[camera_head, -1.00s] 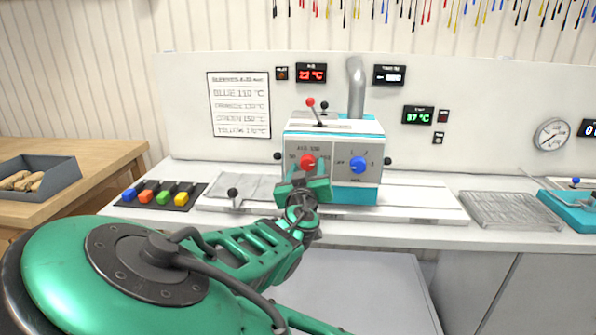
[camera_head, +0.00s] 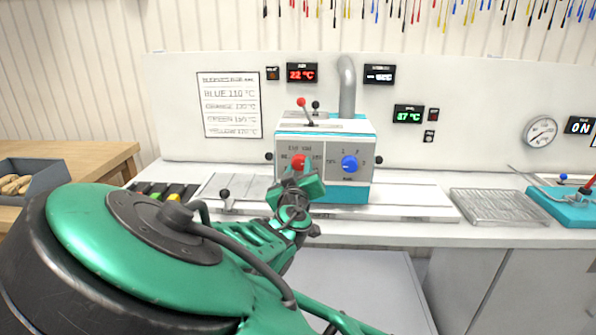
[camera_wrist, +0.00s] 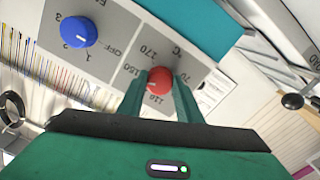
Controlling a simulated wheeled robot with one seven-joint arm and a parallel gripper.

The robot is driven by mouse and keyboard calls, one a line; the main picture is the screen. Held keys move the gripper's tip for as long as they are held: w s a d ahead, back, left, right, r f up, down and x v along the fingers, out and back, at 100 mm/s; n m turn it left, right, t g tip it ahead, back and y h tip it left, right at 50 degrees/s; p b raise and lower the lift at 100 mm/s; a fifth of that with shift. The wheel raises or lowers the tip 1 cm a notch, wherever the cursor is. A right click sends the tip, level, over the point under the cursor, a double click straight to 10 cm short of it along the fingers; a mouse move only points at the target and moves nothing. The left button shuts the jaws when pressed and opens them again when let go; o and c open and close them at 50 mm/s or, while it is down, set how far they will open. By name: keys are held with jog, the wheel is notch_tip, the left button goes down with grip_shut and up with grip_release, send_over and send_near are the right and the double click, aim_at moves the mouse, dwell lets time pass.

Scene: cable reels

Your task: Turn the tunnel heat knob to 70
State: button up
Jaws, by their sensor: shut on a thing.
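The tunnel machine (camera_head: 325,137) is a white and teal box on the bench, with a grey front panel. Its red knob (camera_wrist: 159,80) has numbers around it, among them 110, 150 and 170; the red knob also shows in the head view (camera_head: 298,162). My gripper (camera_wrist: 160,88) is shut on the red knob, one finger on each side. It also shows in the head view (camera_head: 298,180), in front of the panel. The pointer's exact setting is too small to tell. A blue knob (camera_head: 349,163) sits right of the red one, untouched.
A red display (camera_head: 301,73) reads 22 °C and a green one (camera_head: 408,115) reads 87 °C. A sleeve temperature chart (camera_head: 230,105) hangs on the back panel. A wire rack (camera_head: 497,208) lies right of the machine. My arm covers part of the colored sleeve tray (camera_head: 160,191).

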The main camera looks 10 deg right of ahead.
jog(key=n, duration=0.4)
jog(key=shift+n, duration=0.3)
jog(key=n, duration=1)
jog(key=shift+a, duration=0.1)
jog(key=n, duration=0.4)
jog(key=shift+n, duration=0.3)
jog(key=n, duration=0.5)
jog(key=shift+a, duration=0.1)
jog(key=n, duration=1.3)
jog(key=shift+n, duration=0.6)
